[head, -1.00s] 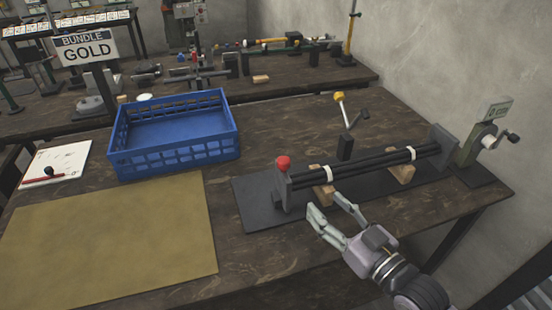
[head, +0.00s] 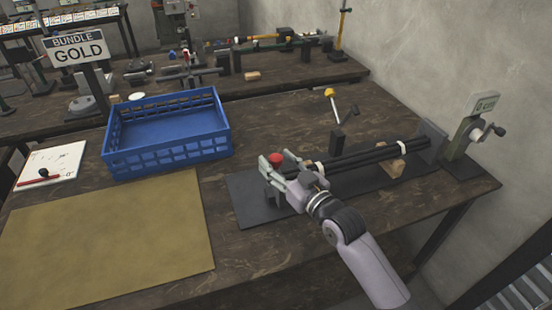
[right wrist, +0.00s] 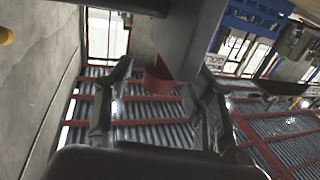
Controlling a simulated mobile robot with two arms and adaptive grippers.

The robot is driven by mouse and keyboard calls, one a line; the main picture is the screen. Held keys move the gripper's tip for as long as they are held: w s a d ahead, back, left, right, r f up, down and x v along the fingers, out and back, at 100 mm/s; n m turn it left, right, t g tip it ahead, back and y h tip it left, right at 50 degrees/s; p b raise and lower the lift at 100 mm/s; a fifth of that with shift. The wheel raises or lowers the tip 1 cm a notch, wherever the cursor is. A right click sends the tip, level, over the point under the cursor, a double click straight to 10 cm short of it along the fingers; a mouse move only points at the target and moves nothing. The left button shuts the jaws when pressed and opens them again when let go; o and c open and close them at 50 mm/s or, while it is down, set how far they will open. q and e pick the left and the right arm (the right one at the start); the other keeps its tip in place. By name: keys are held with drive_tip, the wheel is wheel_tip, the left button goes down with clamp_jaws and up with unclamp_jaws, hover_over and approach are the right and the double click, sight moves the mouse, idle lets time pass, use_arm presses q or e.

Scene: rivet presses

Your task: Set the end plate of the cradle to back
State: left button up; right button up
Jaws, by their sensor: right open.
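The cradle has a dark base (head: 243,200), a bundle of black rods (head: 365,158) with white bands, and a grey plate (head: 432,142) at its right end. At its left end is the end plate with a red knob (head: 276,158); the plate is mostly hidden behind my gripper. My right gripper (head: 274,166) is open at this end, its fingers on either side of the red knob. In the right wrist view the red knob (right wrist: 158,80) shows between the two spread fingers; I cannot tell whether they touch it. My left gripper is not in view.
A lever with a yellow knob (head: 330,92) stands behind the rods. A crank unit (head: 468,130) stands at the right. A blue crate (head: 165,157), a tan mat (head: 110,235) and a white sheet (head: 50,165) lie to the left. A "BUNDLE GOLD" sign (head: 77,50) stands behind.

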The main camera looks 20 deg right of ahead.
drive_tip(key=shift+w+a, duration=0.2)
drive_tip(key=shift+w, duration=0.3)
drive_tip(key=shift+c, duration=0.6)
clamp_jaws()
